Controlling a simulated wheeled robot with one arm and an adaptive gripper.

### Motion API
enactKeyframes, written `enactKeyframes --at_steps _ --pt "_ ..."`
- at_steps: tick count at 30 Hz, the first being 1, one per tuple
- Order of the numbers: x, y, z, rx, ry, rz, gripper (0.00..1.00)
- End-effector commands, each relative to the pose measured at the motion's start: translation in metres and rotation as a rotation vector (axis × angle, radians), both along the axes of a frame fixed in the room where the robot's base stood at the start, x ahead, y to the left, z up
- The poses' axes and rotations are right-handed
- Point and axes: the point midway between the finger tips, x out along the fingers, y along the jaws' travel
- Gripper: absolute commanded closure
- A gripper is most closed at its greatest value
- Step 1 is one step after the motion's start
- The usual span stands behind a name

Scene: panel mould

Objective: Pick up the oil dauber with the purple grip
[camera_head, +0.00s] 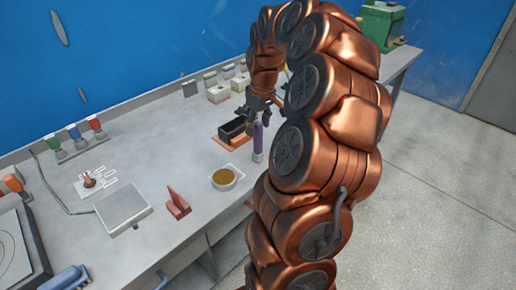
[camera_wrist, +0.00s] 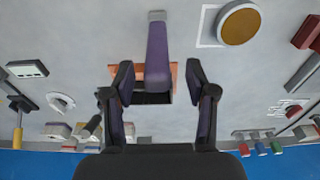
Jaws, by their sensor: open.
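The oil dauber with the purple grip (camera_head: 258,138) appears upright on the bench, with a pale grey lower end, in front of a small black tray. In the wrist view its purple grip (camera_wrist: 158,62) runs down the middle of the picture, its grey end at the top. My gripper (camera_wrist: 158,75) is open, with one finger on each side of the grip and visible gaps to it. In the head view my gripper (camera_head: 261,103) is just above the dauber; its fingertips are hard to make out there.
The black tray (camera_head: 231,130) sits on an orange mat behind the dauber. A bowl of brown liquid (camera_head: 223,177) and a red wedge-shaped block (camera_head: 177,204) stand to the left. Boxes (camera_head: 218,93) line the back of the bench. Bare bench lies between these things.

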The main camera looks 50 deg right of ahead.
Motion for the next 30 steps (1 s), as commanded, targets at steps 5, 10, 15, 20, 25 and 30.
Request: enactKeyframes --at_steps 5,10,15,20,25,30 --pt "0.001 -0.002 -0.020 0.002 0.004 0.000 0.44" --pt "0.005 -0.002 -0.038 0.000 0.000 -0.001 0.44" --pt "0.005 -0.003 -0.040 -0.001 -0.002 -0.001 0.44" --pt "0.005 -0.003 -0.040 -0.001 -0.002 0.000 0.55" --pt "0.005 -0.003 -0.040 -0.001 -0.002 0.000 0.73" --pt "0.005 -0.003 -0.040 -0.001 -0.002 0.000 0.91"
